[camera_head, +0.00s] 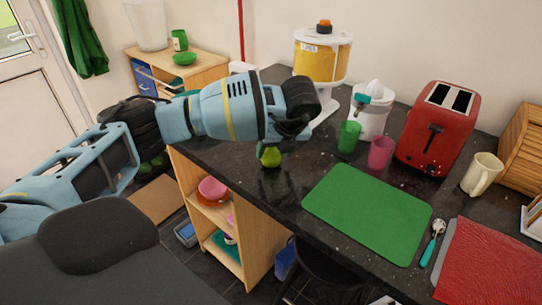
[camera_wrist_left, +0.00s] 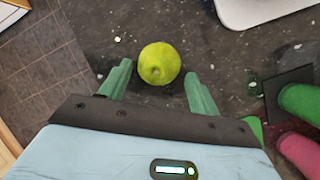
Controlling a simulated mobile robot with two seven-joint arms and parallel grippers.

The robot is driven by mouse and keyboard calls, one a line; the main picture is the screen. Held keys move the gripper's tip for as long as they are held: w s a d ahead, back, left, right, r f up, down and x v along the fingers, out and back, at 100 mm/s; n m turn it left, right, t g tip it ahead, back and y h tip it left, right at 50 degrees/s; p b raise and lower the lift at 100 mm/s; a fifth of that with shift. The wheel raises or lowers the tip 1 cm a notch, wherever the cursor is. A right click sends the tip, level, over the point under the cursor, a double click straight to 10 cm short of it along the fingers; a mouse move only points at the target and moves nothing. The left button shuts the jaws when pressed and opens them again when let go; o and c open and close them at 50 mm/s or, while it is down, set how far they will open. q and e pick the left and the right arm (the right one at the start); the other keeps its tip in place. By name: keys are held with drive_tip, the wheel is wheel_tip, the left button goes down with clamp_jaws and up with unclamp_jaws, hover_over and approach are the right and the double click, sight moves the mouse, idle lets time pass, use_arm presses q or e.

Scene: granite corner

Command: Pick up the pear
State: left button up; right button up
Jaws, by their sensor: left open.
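The pear (camera_head: 270,157) is yellow-green and stands on the dark granite counter, below my left gripper (camera_head: 283,148). The gripper covers its upper part in the head view. In the left wrist view the pear (camera_wrist_left: 160,63) shows whole, just beyond and between the two green fingertips of my left gripper (camera_wrist_left: 157,75). The gripper is open, with a gap on each side of the pear. I cannot tell how far above the pear the fingertips are. My right gripper is not in view.
A green cup (camera_head: 348,137), a pink cup (camera_head: 381,153), a white juicer (camera_head: 370,112) and a dispenser with yellow contents (camera_head: 322,60) stand right of the pear. A green cutting board (camera_head: 367,213) lies in front. The counter's left edge is close to the pear.

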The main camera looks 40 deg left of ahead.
use_arm(q)
drive_tip(key=shift+x, duration=1.5)
drive_tip(key=shift+a, duration=0.1)
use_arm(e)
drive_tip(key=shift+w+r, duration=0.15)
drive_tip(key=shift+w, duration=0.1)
use_arm(q)
drive_tip(key=c, duration=0.7)
drive_tip(key=shift+r, duration=0.1)
drive_tip(key=shift+c, duration=0.4)
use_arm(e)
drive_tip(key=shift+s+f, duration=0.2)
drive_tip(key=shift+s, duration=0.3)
use_arm(q)
drive_tip(key=shift+r, duration=0.1)
